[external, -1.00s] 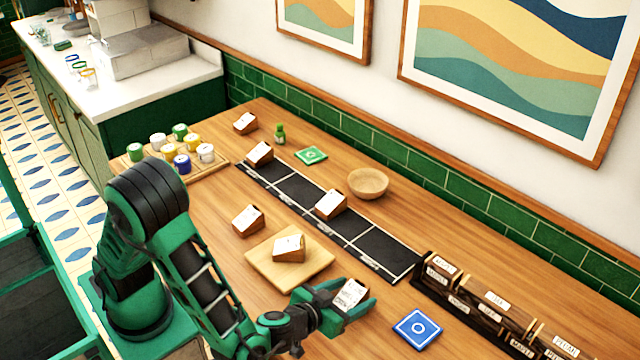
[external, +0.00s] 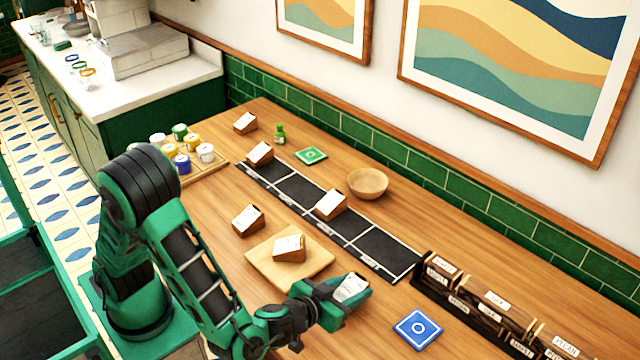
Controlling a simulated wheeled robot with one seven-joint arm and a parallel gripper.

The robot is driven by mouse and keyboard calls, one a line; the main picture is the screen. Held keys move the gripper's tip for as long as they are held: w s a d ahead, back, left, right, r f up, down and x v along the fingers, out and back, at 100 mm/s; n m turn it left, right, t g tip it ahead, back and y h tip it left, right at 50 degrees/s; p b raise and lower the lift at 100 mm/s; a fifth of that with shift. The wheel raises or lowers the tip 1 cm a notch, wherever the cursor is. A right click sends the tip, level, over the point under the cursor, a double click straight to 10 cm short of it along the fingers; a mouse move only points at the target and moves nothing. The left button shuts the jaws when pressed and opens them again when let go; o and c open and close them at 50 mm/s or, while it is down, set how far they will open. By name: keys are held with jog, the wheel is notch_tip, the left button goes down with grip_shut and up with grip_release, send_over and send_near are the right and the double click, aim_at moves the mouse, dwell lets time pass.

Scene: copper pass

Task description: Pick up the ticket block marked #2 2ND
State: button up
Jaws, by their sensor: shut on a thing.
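My gripper (external: 345,294) is shut on a ticket block (external: 351,288) with a white, printed face, at the front right of the wooden table. The print is too small to read, so I cannot tell whether it is #2 2ND. Other ticket blocks with white slanted faces stand on the table: one on the light wooden board (external: 262,268), one left of that board (external: 248,220), one on the black strip (external: 330,204), one at the strip's far end (external: 260,153) and one at the back (external: 245,122).
A black strip with marked cells (external: 375,248) runs along the table. A wooden bowl (external: 368,183), green coaster (external: 311,155) and small green bottle (external: 280,134) lie behind it. A blue coaster (external: 417,328) and labelled dark rack (external: 470,305) are right of my gripper. Cups stand on a tray (external: 216,165).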

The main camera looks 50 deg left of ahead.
notch_tip(320, 180, up, 2)
jog(key=shift+a+r, duration=0.1)
jog(key=shift+a, duration=0.05)
jog(key=a+r, duration=0.6)
jog(key=a, duration=0.5)
jog(key=shift+w+a+r, duration=0.2)
jog(key=shift+w, duration=0.25)
